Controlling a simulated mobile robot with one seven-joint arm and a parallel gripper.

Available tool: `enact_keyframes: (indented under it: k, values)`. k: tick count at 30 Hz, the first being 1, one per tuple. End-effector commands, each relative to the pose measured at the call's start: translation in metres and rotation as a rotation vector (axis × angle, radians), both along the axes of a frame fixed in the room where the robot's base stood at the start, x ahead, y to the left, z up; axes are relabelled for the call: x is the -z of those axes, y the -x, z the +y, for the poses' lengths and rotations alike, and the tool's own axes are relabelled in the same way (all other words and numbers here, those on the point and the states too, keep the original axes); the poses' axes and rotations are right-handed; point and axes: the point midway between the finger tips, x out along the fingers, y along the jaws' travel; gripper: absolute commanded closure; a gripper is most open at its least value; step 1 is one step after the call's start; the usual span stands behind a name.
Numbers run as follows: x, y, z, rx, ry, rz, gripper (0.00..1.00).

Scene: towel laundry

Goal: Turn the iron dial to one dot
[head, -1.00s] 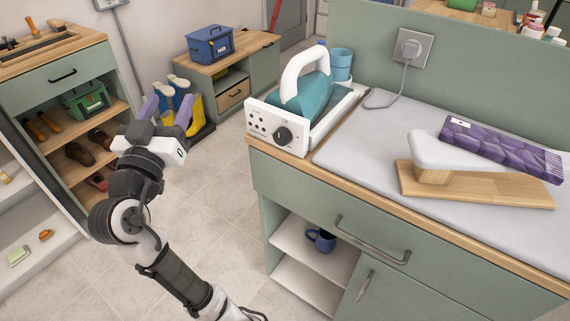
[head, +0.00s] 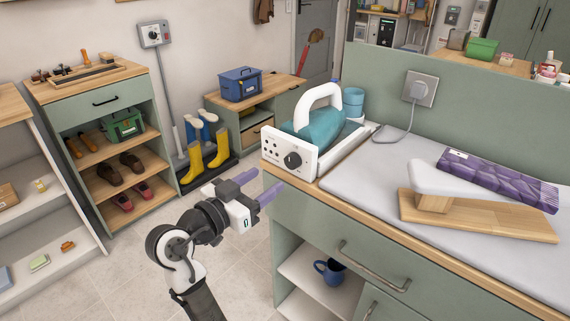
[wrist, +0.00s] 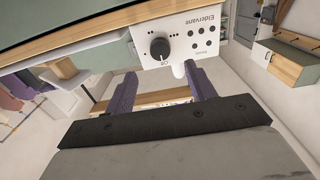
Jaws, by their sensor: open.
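The iron (head: 314,122) has a teal body and a white handle and sits on its white base at the left end of the counter. The base's white front panel (head: 273,145) carries a round black dial (head: 292,160) and several dark dots.
A grey ironing pad (head: 370,178) covers the counter, with a small sleeve board (head: 470,212) and a folded purple towel (head: 497,178) at right. A drawer handle (head: 372,268) juts from the counter front. Yellow boots (head: 203,162) stand behind my gripper. The floor at left is clear.

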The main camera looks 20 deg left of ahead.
Motion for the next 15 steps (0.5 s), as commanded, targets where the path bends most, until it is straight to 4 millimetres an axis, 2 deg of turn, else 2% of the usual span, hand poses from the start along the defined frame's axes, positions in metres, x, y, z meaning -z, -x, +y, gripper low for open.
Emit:
enact_keyframes:
  k: [1, 6, 10, 15]
  values:
    - [-0.002, -0.012, -0.005, 0.004, 0.002, 0.002, 0.45]
    - [-0.002, -0.043, -0.016, 0.003, 0.001, 0.001, 0.45]
    - [-0.001, -0.061, -0.022, 0.0, 0.002, 0.001, 0.45]
    - [0.0, -0.072, -0.026, -0.001, 0.001, 0.0, 0.45]
